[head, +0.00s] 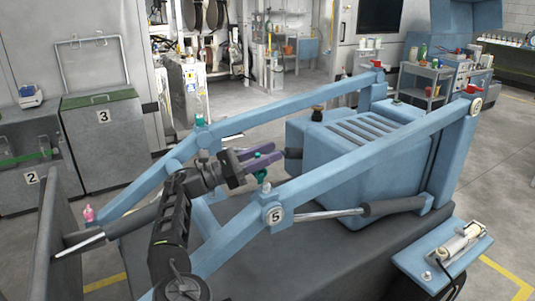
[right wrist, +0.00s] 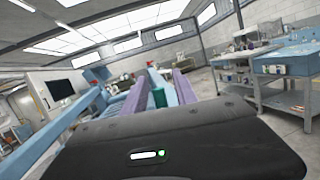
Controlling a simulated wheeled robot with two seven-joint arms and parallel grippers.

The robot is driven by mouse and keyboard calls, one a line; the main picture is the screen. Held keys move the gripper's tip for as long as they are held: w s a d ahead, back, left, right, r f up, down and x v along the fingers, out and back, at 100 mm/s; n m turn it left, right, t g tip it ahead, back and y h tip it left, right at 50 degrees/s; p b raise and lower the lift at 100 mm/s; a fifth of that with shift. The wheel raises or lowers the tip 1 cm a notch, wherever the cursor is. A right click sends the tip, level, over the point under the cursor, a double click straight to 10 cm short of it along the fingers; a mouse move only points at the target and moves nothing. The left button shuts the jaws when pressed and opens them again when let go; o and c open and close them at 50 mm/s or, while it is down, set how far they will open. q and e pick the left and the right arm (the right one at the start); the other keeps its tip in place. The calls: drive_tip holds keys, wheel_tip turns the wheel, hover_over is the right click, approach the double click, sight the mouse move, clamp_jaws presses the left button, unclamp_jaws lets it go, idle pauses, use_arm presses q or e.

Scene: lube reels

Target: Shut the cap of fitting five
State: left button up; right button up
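Fitting five is on the near light-blue arm of the machine, above the round label 5 (head: 275,214). A small pale metal nipple (head: 266,187) stands there, with a teal cap (head: 261,174) just behind it. My right gripper (head: 265,155) has purple fingers that reach over this spot, one on each side of the teal cap. The nipple stands apart from the cap's visible part. My left gripper is not in view.
The far blue beam carries another teal cap (head: 200,120). Red caps (head: 471,89) sit at the machine's rear, and a pink one (head: 88,212) at the left. The blue machine housing (head: 345,170) lies right of the gripper. A grey cabinet marked 3 (head: 103,140) stands behind.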

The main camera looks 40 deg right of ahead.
drive_tip(key=shift+r, duration=0.1)
wheel_tip(320, 180, up, 10)
drive_tip(key=p, duration=0.1)
drive_tip(key=shift+p, duration=0.4)
